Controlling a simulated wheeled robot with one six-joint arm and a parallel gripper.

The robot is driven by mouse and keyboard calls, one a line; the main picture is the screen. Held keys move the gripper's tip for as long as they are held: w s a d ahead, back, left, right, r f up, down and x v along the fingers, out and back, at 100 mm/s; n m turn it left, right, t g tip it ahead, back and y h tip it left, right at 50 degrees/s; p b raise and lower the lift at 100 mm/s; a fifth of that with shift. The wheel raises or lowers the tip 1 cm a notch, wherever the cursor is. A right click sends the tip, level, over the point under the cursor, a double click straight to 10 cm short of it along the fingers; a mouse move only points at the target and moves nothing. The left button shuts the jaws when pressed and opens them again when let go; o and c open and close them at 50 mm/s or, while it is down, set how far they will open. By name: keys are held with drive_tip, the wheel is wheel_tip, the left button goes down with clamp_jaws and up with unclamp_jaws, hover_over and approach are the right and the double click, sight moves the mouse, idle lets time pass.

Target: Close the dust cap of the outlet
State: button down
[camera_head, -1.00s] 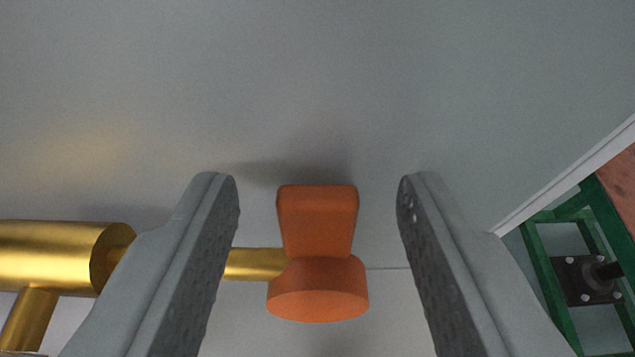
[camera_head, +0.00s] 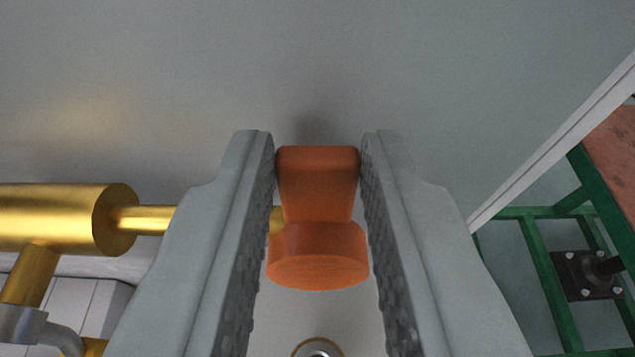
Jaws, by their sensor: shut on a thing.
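An orange piece (camera_head: 318,188) with a flared upper tab and a round lower end (camera_head: 318,258) is in the middle of the view. My gripper (camera_head: 318,145) is shut on it, one finger against each side of the tab. A brass rod (camera_head: 150,219) runs toward the piece from the left, partly hidden by the left finger. Whether the orange piece is the dust cap cannot be told for sure. A round brass-rimmed fitting (camera_head: 318,344) with a grey centre shows at the bottom edge, partly cut off; it may be the outlet.
A brass cylinder (camera_head: 60,217) with a pipe below it is at the left. A grey elbow fitting (camera_head: 30,326) is at the lower left. A green frame (camera_head: 545,285) with a black flange (camera_head: 588,275) stands at the right. The grey surface above the gripper is clear.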

drive_tip(key=s+t, duration=0.2)
drive_tip(key=s+f+t, duration=0.1)
drive_tip(key=s+t, duration=0.1)
drive_tip(key=shift+f, duration=0.15)
drive_tip(key=shift+s+f+t, duration=0.25)
drive_tip(key=shift+t, duration=0.35)
drive_tip(key=shift+s+f, duration=1.75)
drive_tip(key=shift+f, duration=0.1)
drive_tip(key=shift+s+f, duration=0.2)
drive_tip(key=shift+f, duration=0.55)
drive_tip(key=shift+s+f, duration=0.25)
drive_tip(key=shift+f, duration=0.5)
drive_tip(key=shift+s+f, duration=0.2)
drive_tip(key=shift+f, duration=0.55)
